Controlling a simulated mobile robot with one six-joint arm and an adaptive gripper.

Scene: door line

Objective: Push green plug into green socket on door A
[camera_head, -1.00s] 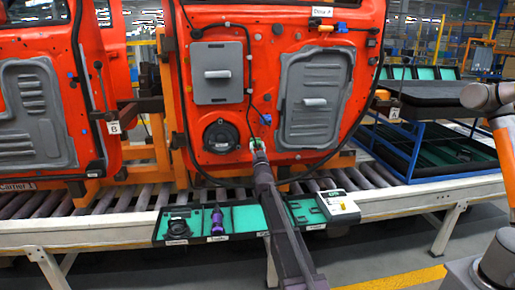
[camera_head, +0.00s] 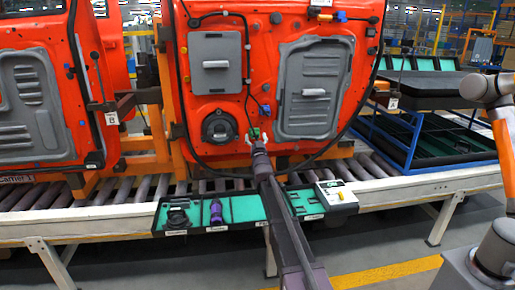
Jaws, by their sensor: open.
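Door A (camera_head: 262,72) is the orange door panel in the middle, standing upright on its carrier. A small green piece (camera_head: 255,133) shows low on the door, right of the round black speaker. It is too small to tell plug from green socket, or whether they are joined. My gripper (camera_head: 258,141) is open just below the green piece, its pale fingertips close to it on both sides. I cannot tell whether they touch it. My dark arm runs from the bottom of the view up to the door and hides part of the door's lower edge.
A tray (camera_head: 238,208) with dark and purple tools and a white device (camera_head: 336,194) stands in front of the roller conveyor (camera_head: 100,217). A blue plug (camera_head: 266,110) and dark cable are above the green piece. Another orange door (camera_head: 30,80) stands left, a blue rack (camera_head: 415,150) right.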

